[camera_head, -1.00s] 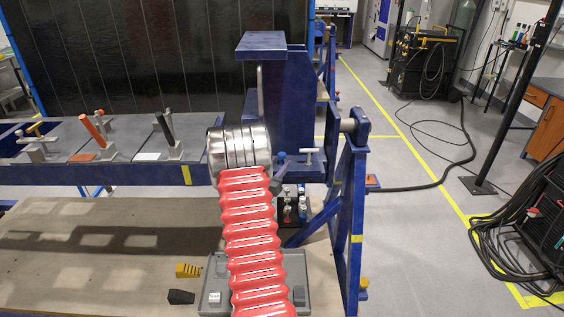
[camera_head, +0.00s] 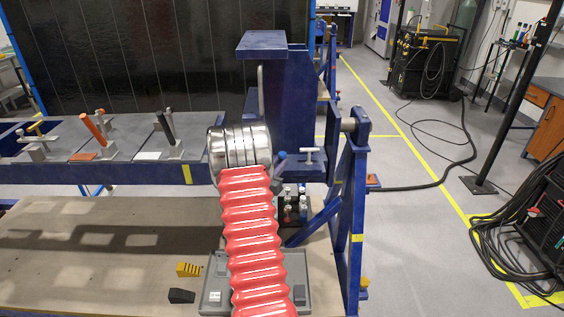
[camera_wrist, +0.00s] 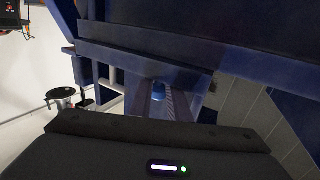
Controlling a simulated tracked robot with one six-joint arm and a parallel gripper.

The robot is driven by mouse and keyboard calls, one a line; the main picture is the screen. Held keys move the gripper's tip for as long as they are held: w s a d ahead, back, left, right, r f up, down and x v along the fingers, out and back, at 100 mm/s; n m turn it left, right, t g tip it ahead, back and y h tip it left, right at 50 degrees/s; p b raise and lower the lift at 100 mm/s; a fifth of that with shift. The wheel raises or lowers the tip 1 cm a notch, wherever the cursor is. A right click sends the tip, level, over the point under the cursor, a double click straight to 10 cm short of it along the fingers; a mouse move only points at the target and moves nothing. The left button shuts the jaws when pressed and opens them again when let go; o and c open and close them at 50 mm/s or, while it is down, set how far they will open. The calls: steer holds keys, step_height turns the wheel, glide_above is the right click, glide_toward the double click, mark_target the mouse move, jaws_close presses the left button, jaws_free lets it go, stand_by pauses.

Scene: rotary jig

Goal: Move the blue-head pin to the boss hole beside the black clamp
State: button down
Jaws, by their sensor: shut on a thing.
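The blue-head pin (camera_wrist: 158,88) shows as a small blue tip between my finger ends in the wrist view. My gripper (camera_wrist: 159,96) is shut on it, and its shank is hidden. In the head view my silver wrist and red sleeve hide most of the gripper. A small blue shape (camera_head: 282,155) shows just right of my wrist there. The black clamp (camera_head: 166,128) stands with its handle up on the blue frame, left of my wrist.
A pale T-handle (camera_head: 309,156) is right of my wrist, near the blue end stand (camera_head: 348,200). A grey tray (camera_head: 216,285) lies below my arm.

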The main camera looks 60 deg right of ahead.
steer(key=shift+r, duration=0.1)
step_height(320, 180, up, 10)
stand_by(0.6)
stand_by(0.6)
